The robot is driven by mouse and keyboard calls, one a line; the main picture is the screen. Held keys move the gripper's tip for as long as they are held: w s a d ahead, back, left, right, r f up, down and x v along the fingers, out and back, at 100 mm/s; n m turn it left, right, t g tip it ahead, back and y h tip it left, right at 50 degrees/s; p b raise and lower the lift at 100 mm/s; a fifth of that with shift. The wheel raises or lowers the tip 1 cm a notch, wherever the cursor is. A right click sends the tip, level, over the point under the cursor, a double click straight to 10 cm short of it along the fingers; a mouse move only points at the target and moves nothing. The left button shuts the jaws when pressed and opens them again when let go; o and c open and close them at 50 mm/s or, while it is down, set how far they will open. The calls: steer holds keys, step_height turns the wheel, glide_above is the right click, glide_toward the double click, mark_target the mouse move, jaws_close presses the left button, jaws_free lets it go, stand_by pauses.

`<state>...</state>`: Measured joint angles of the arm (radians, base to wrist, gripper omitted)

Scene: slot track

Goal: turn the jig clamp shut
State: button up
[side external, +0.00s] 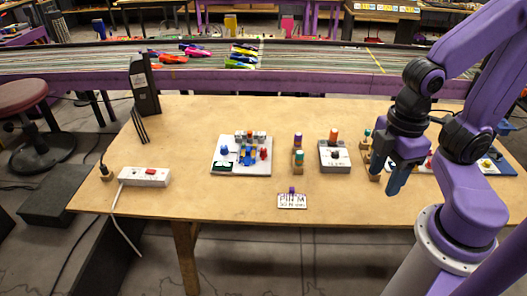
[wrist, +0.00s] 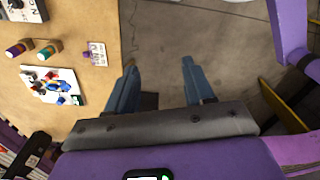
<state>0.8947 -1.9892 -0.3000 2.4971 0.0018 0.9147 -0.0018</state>
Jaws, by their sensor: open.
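The jig is a white plate (side external: 213,166) left of the table's middle, with a blue toy car (side external: 248,155), grey and orange blocks, a blue knob (side external: 224,150) and a red knob (side external: 265,155) on it. Which part is the clamp, and how it is turned, is too small to tell. The jig also shows at the left of the wrist view (wrist: 53,84). My gripper (side external: 388,182) is over the right part of the table, well to the right of the jig. In the wrist view its blue fingers (wrist: 159,66) are apart with nothing between them.
A power strip (side external: 145,177) and black upright device (side external: 144,84) are at left. The front table is mostly clear.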

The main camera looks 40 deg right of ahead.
steer(key=w+a+r+m, duration=0.1)
steer(key=w+a, duration=0.2)
steer(key=w, duration=0.4)
steer(key=w+a+m, duration=0.1)
steer(key=w+a, duration=0.2)
steer(key=w, duration=0.5)
steer(key=w+d+f+m, duration=0.1)
steer(key=w, duration=0.8)
steer(key=w+d+f+m, duration=0.1)
steer(key=w+f, duration=0.1)
steer(key=w, duration=0.8)
steer(key=m, duration=0.3)
glide_above(264, 149)
step_height(264, 149, down, 9)
step_height(264, 149, down, 16)
steer(key=shift+a+f, duration=0.1)
steer(key=shift+f, duration=0.1)
jaws_close()
